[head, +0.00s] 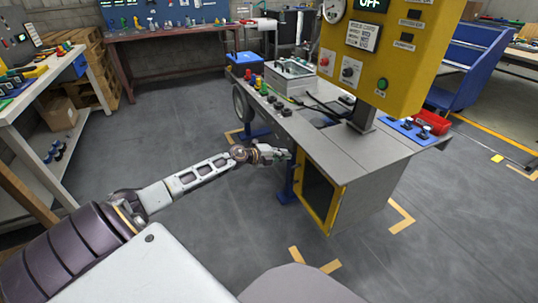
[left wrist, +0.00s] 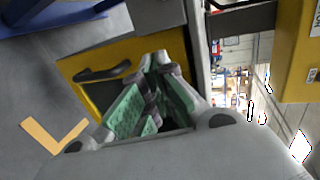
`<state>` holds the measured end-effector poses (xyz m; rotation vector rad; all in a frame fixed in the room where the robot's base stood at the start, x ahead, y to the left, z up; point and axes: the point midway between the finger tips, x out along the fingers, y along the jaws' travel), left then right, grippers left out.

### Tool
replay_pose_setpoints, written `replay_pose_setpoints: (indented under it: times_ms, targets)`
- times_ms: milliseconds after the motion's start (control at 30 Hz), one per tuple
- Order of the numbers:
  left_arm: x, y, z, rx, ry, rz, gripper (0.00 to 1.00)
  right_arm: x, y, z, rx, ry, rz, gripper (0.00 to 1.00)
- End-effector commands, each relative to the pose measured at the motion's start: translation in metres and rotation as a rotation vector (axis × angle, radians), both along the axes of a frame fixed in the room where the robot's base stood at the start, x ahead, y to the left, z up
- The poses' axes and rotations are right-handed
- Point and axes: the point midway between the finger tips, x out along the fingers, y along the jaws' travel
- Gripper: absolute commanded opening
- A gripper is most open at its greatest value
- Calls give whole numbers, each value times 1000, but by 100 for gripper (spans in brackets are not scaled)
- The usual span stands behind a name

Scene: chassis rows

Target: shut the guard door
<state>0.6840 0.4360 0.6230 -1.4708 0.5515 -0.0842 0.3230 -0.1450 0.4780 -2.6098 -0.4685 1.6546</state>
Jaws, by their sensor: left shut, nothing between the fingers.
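The guard door (head: 318,192) is a yellow frame around a dark panel, below the bench top at the near end of the machine bench. In the left wrist view, the door (left wrist: 132,50) shows its yellow border and a black bar handle (left wrist: 103,72). I cannot tell whether it stands slightly ajar. My left gripper (head: 285,155) is at the door's upper left corner, just below the bench edge. Its green-padded fingers (left wrist: 157,60) are shut with nothing between them, and they hide part of the door. Contact with the door cannot be made out. My right gripper is not in view.
The grey bench top (head: 385,150) overhangs the door and carries a yellow control box (head: 385,60). A blue leg (head: 288,188) stands beside the door. Tan floor marks (head: 315,262) lie in front. The grey floor to the left is clear.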

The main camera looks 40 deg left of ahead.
Motion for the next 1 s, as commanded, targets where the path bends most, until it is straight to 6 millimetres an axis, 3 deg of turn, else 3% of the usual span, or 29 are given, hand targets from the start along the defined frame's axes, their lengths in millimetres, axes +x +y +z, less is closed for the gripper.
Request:
replay_pose_setpoints:
  times_ms: [1000]
  targets:
    - [-55,27,19,0,1,0,0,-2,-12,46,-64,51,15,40]
